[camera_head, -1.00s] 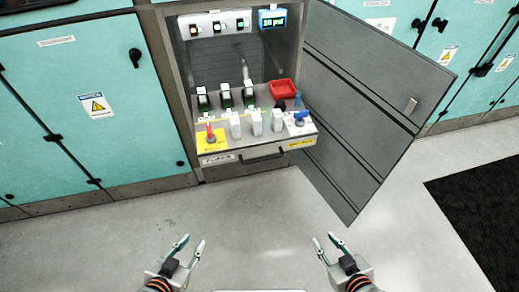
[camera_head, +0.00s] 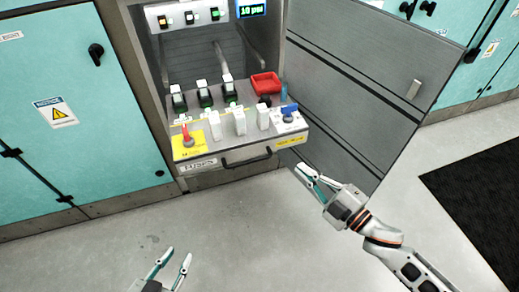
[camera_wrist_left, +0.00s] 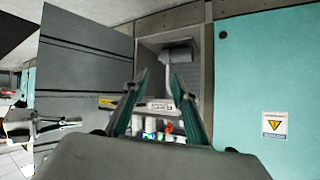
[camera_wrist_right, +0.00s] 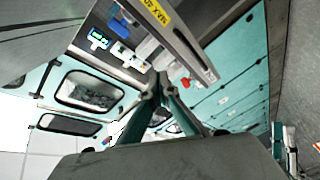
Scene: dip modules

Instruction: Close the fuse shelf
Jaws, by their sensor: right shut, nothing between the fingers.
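The fuse shelf (camera_head: 226,158) is a grey drawer pulled out of the open cabinet, with a dark bar handle (camera_head: 247,160) on its front. It bears black-and-green fuse holders, white blocks, a red tray (camera_head: 265,83), a red switch and a blue switch. The shelf front also shows in the left wrist view (camera_wrist_left: 156,104). My right gripper (camera_head: 304,173) is shut and empty, just in front of and below the shelf's right front corner; I cannot tell whether it touches. My left gripper (camera_head: 178,254) is open and empty, low over the floor in front of the cabinet.
The cabinet's grey door (camera_head: 355,85) stands wide open to the right, close behind my right gripper. Teal cabinets (camera_head: 60,130) line the left. A black mat (camera_head: 480,185) lies on the right. The floor in front is clear.

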